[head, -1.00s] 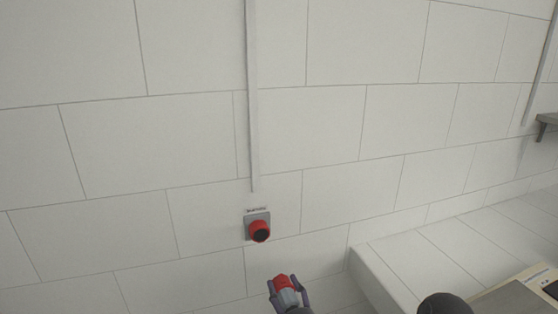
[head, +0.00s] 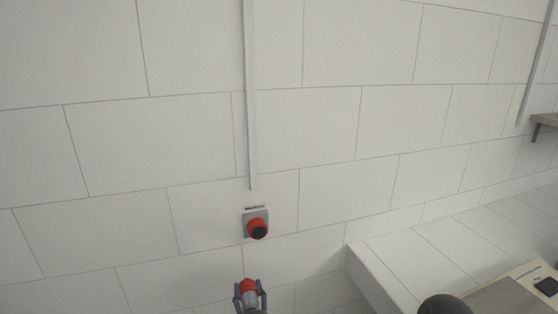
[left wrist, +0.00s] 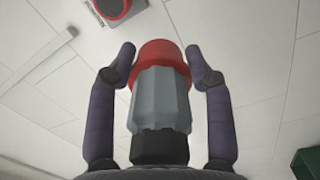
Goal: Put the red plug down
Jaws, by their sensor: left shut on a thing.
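The red plug (head: 248,286) has a red collar and a grey body, and it sits between the fingers of my left gripper (head: 250,291) at the bottom of the head view. In the left wrist view the plug (left wrist: 161,95) points away from the camera, with my left gripper's fingers (left wrist: 163,62) on both sides of it. My left gripper is shut on the plug. The plug is held in the air, below and apart from the red wall socket (head: 256,227). My right gripper is not in view.
The socket also shows in the left wrist view (left wrist: 112,8). A pale conduit (head: 250,110) runs down the tiled wall above it. A white tiled ledge (head: 440,255) with a panel (head: 505,299) stands at the right. A green thing (left wrist: 306,163) shows at the wrist view's lower right.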

